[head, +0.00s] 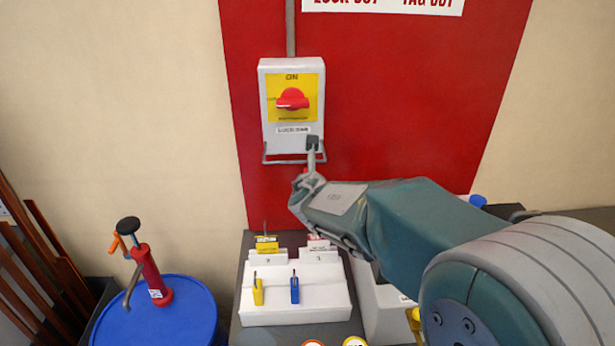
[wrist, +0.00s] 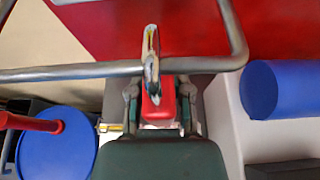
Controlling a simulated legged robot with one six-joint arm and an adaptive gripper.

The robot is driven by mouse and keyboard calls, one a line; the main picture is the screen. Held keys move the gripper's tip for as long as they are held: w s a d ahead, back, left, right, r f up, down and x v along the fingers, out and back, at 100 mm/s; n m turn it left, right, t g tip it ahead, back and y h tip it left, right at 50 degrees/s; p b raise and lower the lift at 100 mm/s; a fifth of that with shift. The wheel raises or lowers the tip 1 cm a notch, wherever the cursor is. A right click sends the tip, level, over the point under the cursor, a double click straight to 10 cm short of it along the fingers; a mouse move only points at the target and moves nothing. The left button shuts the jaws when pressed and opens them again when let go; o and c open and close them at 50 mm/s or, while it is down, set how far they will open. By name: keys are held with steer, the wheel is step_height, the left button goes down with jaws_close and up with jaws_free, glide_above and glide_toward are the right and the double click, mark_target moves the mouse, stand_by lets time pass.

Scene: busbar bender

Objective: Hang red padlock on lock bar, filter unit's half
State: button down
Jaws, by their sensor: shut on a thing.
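The red padlock (wrist: 162,103) sits between the two fingers of my gripper (wrist: 159,98) in the wrist view, and the gripper is shut on it. Its shackle (wrist: 151,62) stands up and crosses the grey lock bar (wrist: 80,71); I cannot tell whether it encloses the bar. In the head view the lock bar (head: 280,161) runs below the grey switch box (head: 291,142). My gripper (head: 312,172) is at the bar's right half, and the padlock is mostly hidden there. The switch box has a red knob (head: 292,98) on a yellow plate marked ON.
Below stands a white holder (head: 295,302) with small yellow and blue items and label cards. A blue drum (head: 180,318) with a red pump (head: 150,275) is at lower left. The red board (head: 420,90) is close behind the bar.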

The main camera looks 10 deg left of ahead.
steer(key=shift+c, duration=2.4)
jaws_free()
